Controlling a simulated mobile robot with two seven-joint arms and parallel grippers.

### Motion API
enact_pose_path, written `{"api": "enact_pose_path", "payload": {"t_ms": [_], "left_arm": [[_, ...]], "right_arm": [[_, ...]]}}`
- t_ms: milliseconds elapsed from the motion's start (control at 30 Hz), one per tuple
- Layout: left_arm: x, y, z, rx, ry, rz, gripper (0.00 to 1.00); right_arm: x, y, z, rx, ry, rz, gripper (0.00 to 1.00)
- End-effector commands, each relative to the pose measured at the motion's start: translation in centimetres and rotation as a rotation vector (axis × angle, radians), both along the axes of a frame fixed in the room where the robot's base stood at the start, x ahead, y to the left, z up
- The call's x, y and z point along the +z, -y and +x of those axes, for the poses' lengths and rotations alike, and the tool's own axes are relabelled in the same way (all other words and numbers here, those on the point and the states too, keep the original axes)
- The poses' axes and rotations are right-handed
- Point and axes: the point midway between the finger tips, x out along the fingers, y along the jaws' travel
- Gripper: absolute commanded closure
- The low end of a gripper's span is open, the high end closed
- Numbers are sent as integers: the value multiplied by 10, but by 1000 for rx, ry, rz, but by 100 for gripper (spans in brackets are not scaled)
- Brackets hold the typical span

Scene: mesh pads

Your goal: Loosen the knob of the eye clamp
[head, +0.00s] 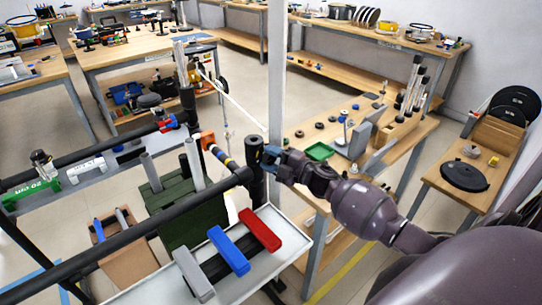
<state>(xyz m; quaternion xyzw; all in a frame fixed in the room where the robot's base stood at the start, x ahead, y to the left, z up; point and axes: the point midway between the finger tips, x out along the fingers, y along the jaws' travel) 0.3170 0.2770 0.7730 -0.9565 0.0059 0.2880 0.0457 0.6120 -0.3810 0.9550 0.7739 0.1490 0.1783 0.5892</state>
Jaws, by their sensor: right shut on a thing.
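My right gripper (274,160) reaches in from the right, level with the top of a black upright post (255,155). Its blue-grey fingers are shut on a small part at the post, which I take to be the knob of the eye clamp; the fingers mostly hide it. The dark clamp body cannot be told clearly from the black post and bar. My left gripper is not in view.
A long black bar (130,236) runs from the post to the lower left. Below it, a white tray (312,238) holds red (260,230), blue (229,250) and grey (193,274) blocks. A pale upright pole (277,70) stands behind my gripper. A wooden bench (415,130) stands at right.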

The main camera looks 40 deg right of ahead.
Motion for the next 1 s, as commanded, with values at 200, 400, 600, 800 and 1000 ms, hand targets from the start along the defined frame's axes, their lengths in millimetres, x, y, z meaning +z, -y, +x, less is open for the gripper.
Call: {"api": "enact_pose_path", "payload": {"t_ms": [200,400,600,800,1000], "left_arm": [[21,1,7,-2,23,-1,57],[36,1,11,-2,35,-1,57],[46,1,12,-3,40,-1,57],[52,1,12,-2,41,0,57],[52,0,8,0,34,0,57]], "right_arm": [[3,1,0,0,16,-206,80],[3,1,0,0,29,-376,80],[2,0,0,0,40,-505,80],[1,0,0,0,46,-588,80],[0,0,0,-1,48,-626,80]]}}
